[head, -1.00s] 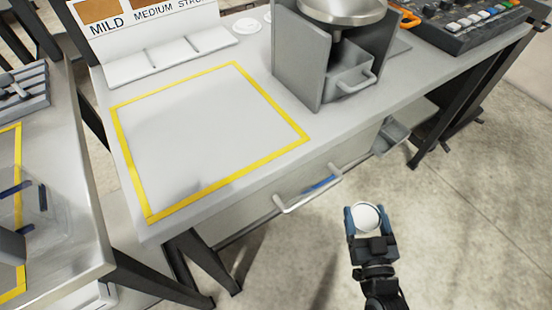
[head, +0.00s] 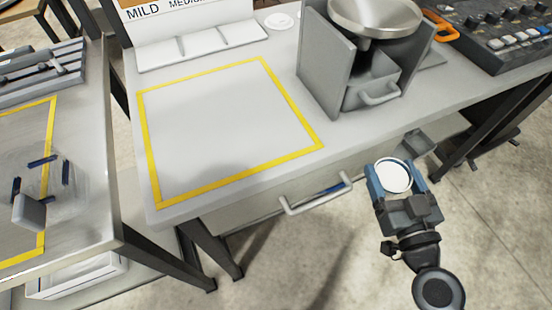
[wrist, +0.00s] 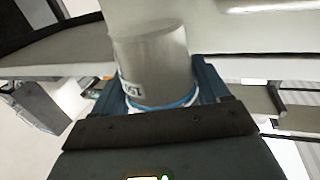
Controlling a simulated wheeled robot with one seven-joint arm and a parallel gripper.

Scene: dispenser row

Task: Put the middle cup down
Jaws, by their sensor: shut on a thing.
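My gripper (head: 398,180) is shut on a cup (head: 394,175), whose round white top shows between the blue fingers in the head view. In the wrist view the cup (wrist: 154,68) is a grey cylinder with a blue band at one end and a partly hidden printed label. The gripper holds it in front of the table's front edge, right of the drawer handle, apart from the table. No other cup is clearly in view. A yellow-outlined square (head: 318,146) lies empty on the grey table (head: 208,205).
A grey dispenser (head: 325,70) with a metal bowl stands right of the square. A white tray strip (head: 203,44) lies behind the square, under a sign. A drawer handle (head: 316,195) juts from the front. A second table (head: 85,235) stands at left, with a clear container.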

